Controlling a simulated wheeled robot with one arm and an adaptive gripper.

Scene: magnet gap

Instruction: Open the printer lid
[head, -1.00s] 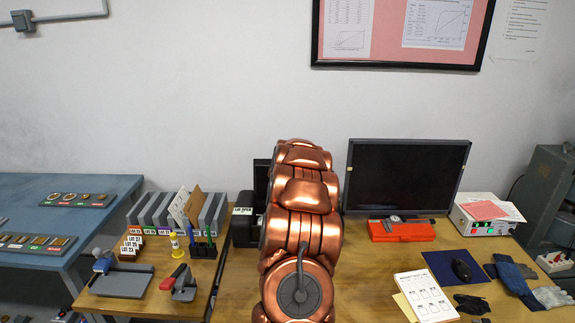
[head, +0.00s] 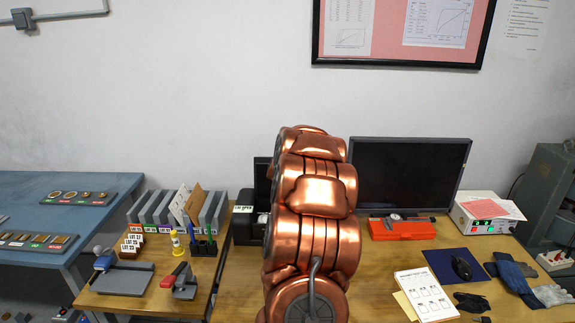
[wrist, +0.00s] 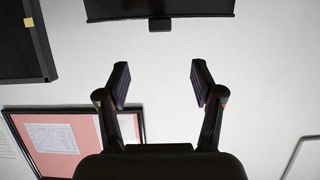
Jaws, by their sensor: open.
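The black printer (head: 241,230) stands on the wooden desk, left of the monitor, mostly hidden behind my arm. My arm hides my gripper in the head view.
The monitor (head: 408,188) stands right of my arm, with an orange box (head: 402,231) in front. A framed pink board (head: 388,30) hangs above. File holders (head: 205,212) and a pen holder (head: 203,246) stand left of the printer.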

